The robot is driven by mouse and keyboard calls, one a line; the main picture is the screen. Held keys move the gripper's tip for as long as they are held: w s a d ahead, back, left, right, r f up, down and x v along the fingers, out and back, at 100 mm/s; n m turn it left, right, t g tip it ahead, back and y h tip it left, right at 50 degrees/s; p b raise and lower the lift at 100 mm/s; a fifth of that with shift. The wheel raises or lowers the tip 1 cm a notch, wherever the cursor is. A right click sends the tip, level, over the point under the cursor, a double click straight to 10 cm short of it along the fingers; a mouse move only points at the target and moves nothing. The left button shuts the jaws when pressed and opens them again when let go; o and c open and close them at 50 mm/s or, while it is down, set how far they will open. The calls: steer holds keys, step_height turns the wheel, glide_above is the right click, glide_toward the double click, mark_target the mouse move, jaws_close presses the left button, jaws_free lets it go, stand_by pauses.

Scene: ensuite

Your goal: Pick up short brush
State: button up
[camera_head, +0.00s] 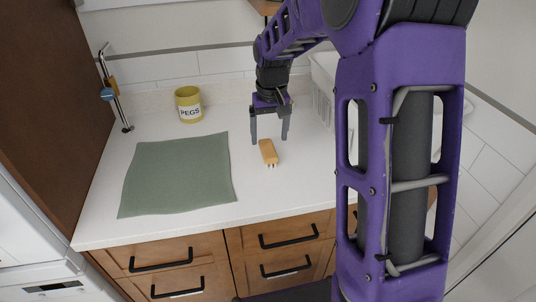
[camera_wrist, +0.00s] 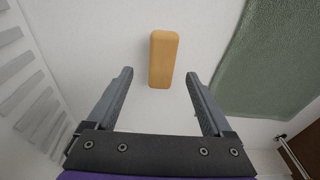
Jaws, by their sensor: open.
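My gripper (camera_head: 269,141) is open and empty above the counter, just behind the brush in the head view. Its two grey fingers stand apart in the wrist view (camera_wrist: 161,76). The fingers do not appear to touch the brush.
A green mat (camera_head: 180,175) lies left of the brush. A yellow PEGS cup (camera_head: 189,104) stands at the back. A metal stand (camera_head: 114,88) is at the back left. A white slatted rack (camera_head: 322,95) stands right of my gripper. Bare counter surrounds the brush.

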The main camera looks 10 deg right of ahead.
mark_target(268, 148)
steer(key=shift+w+a+f+b, duration=0.1)
steer(key=shift+w+f+b, duration=0.1)
steer(key=shift+f, duration=1.15)
steer(key=shift+w+a+f+b, duration=0.1)
steer(key=shift+f+b, duration=0.05)
steer(key=shift+f, duration=1.2)
steer(key=shift+f, duration=0.25)
jaws_close()
